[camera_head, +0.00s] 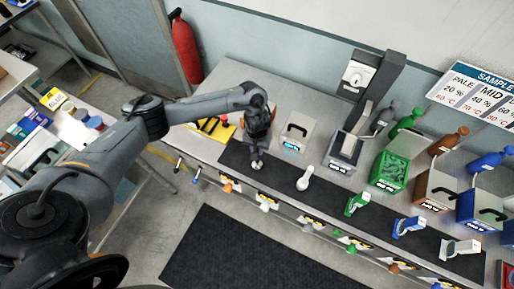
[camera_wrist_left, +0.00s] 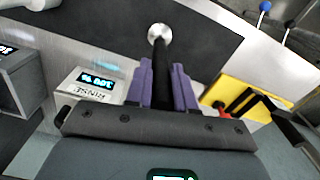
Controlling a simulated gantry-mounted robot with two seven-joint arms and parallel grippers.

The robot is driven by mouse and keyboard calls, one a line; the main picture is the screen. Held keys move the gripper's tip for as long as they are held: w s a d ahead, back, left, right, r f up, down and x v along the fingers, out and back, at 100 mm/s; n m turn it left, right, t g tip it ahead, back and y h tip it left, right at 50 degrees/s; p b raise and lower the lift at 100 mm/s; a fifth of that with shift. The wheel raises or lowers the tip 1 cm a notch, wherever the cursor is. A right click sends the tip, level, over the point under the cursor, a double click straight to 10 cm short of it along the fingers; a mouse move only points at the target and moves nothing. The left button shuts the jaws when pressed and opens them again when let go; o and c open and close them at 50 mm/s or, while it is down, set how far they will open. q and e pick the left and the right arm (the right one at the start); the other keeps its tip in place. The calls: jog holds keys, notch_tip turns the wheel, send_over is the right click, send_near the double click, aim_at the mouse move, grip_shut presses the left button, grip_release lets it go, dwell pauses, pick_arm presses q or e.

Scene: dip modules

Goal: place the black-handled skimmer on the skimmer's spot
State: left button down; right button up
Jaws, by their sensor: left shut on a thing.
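My left gripper (camera_head: 258,152) is above the bench near its left end, over the edge of the dark strip. In the left wrist view its purple fingers (camera_wrist_left: 164,88) are shut on the black handle of the skimmer (camera_wrist_left: 159,34). The skimmer's round silver end points away from the fingers, over the dark strip; it also shows below the gripper in the head view (camera_head: 256,165). Whether it touches the surface is unclear. I cannot clearly identify the skimmer's spot. My right gripper is not in view.
A yellow board (camera_head: 213,128) with black shapes lies left of the gripper. A rinse container (camera_head: 294,137) with a lit display stands to its right. A white-handled tool (camera_head: 305,179), a green bin (camera_head: 389,172) and bottles stand further right. A dark mat (camera_head: 260,255) covers the floor.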

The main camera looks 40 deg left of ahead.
pick_arm(q)
jog(key=shift+f, duration=0.1)
jog(key=c, duration=1)
grip_release()
jog(key=shift+o, duration=0.2)
